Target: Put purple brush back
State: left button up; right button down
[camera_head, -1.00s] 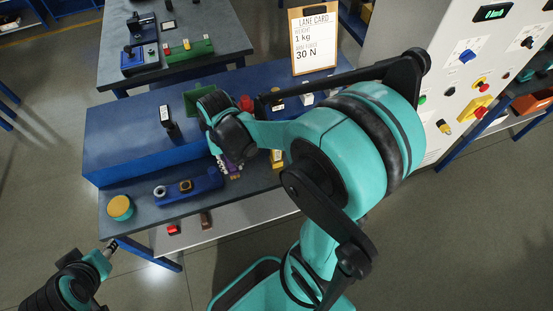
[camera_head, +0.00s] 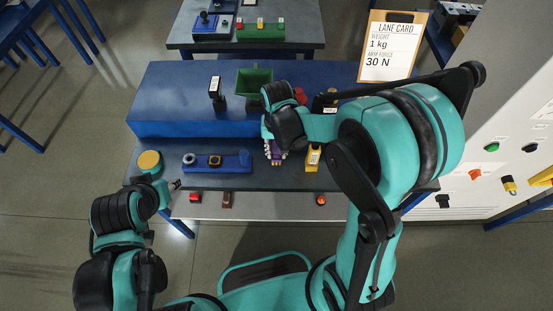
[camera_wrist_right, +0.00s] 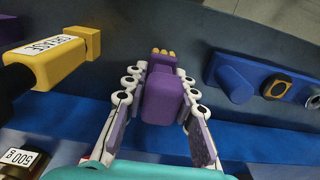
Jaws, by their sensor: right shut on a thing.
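The purple brush (camera_wrist_right: 162,98) has a blocky purple body and yellow-orange tips at its far end. My right gripper (camera_wrist_right: 160,72) is shut on it, with a finger on each side. In the head view the brush (camera_head: 276,152) shows only as a small purple patch below my right gripper (camera_head: 274,150), over the dark front bench; most of it is hidden by the gripper and wrist. Whether it touches the bench is unclear. My left gripper (camera_head: 175,184) is near the bench's front left edge, apart from the brush; its fingers are too small to read.
A yellow grease bottle (camera_head: 313,157) stands just right of the brush. A blue fixture (camera_head: 232,160) with round fittings lies to its left, and a yellow round pot (camera_head: 149,161) farther left. A raised blue block (camera_head: 170,95) with a green bin (camera_head: 252,80) is behind.

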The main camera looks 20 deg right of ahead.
aim_at(276, 158)
jog(key=shift+w+a+f, duration=0.15)
jog(key=shift+w+f, duration=0.05)
jog(key=shift+f+b, duration=0.9)
jog(key=shift+f, duration=1.05)
jog(key=shift+s, duration=0.1)
jog(key=shift+f, duration=0.15)
jog(key=c, duration=1.2)
grip_release()
